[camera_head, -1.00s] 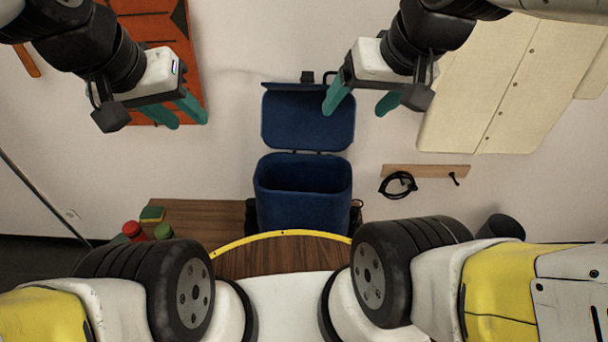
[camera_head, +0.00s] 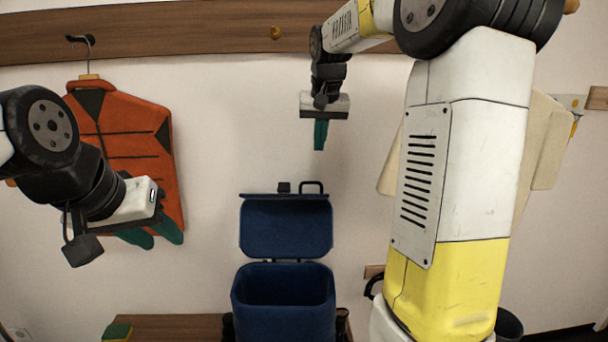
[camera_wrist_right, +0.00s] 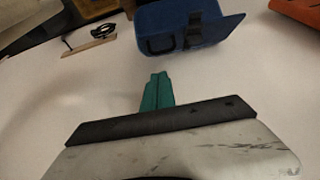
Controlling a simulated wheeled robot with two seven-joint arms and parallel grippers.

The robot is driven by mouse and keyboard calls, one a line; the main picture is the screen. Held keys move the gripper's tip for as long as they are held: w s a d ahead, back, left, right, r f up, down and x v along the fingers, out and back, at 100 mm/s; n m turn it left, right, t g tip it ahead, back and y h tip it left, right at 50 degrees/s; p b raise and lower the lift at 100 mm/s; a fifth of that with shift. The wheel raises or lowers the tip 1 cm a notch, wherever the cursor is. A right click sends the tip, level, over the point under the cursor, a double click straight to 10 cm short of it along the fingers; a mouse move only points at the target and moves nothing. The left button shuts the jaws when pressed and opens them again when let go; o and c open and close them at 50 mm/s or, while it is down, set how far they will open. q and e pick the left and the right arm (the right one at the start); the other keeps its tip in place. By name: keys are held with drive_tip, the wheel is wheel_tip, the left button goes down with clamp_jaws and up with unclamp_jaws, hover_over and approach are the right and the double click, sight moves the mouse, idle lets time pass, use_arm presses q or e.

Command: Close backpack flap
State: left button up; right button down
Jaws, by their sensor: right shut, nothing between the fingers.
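The blue backpack (camera_head: 284,318) stands on a wooden surface at the bottom middle of the head view, its top open. Its flap (camera_head: 286,228) stands upright behind the opening, with a handle and buckle on its top edge. The flap also shows in the right wrist view (camera_wrist_right: 180,28), beyond the fingers. My right gripper (camera_head: 320,134) is shut and empty, above and behind the flap, pointing down and apart from it. My left gripper (camera_head: 152,238) is left of the flap, its two green fingers apart and empty.
An orange vest (camera_head: 128,150) hangs on the wall behind my left gripper. Cream cloth (camera_head: 540,150) hangs at the right, partly behind my right arm. A green and yellow sponge (camera_head: 117,331) lies left of the backpack. The wall around the flap is clear.

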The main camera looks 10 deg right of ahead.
drive_tip(key=shift+h, duration=0.4)
drive_tip(key=w+f, duration=0.2)
drive_tip(key=f, duration=0.1)
drive_tip(key=w+f, duration=0.3)
drive_tip(key=f, duration=0.1)
drive_tip(key=w+d+f, duration=0.1)
drive_tip(key=w+f, duration=0.2)
drive_tip(key=f, duration=0.1)
drive_tip(key=shift+s+a+f, duration=0.1)
drive_tip(key=shift+s+a, duration=0.15)
drive_tip(key=shift+s, duration=0.7)
drive_tip(key=shift+s+a, duration=0.2)
drive_tip(key=shift+s, duration=0.7)
